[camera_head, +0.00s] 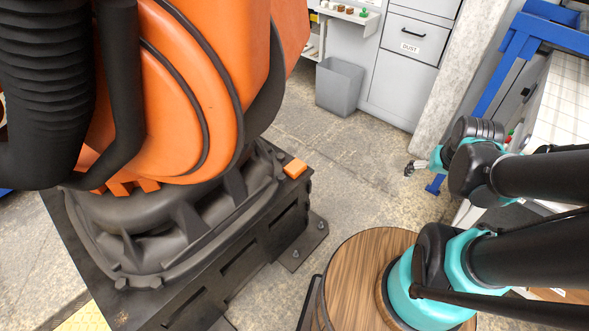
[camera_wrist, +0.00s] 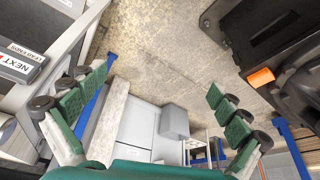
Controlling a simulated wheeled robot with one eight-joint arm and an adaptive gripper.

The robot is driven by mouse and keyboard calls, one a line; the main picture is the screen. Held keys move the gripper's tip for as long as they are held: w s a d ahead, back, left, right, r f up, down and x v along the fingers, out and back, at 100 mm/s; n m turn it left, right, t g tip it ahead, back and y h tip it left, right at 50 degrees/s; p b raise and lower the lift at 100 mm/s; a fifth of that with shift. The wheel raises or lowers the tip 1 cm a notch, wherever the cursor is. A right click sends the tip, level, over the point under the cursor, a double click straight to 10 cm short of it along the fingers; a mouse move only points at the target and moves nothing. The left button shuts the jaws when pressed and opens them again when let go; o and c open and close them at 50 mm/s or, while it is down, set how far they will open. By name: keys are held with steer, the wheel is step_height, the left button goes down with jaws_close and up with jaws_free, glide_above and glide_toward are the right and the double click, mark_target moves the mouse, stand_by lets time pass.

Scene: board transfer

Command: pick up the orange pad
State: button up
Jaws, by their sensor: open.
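The orange pad (camera_head: 295,168) is a small flat block on the corner of a black machine base, below the big orange robot arm. It also shows in the wrist view (camera_wrist: 261,77), to the right, outside the space between my fingers. My gripper (camera_head: 410,168) is small in the head view, to the right of the pad and well apart from it, over the floor. In the wrist view its two green-padded fingers (camera_wrist: 160,75) are spread wide with nothing between them.
The black base (camera_head: 250,255) and orange robot arm (camera_head: 215,60) fill the left. A round wooden top (camera_head: 350,262) stands in front. A grey bin (camera_head: 340,87) and cabinets (camera_head: 405,65) are behind. A blue-framed bench (camera_head: 565,100) is at right. Bare floor lies between base and gripper.

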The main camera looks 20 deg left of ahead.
steer(key=w+a+r+n+g, duration=0.15)
steer(key=w+a+n, duration=0.25)
steer(key=w+a, duration=0.65)
steer(key=n+g, duration=0.3)
steer(key=n, duration=0.6)
glide_above(295, 166)
step_height(295, 166, down, 23)
steer(key=shift+r, duration=0.1)
steer(key=shift+f, duration=2.95)
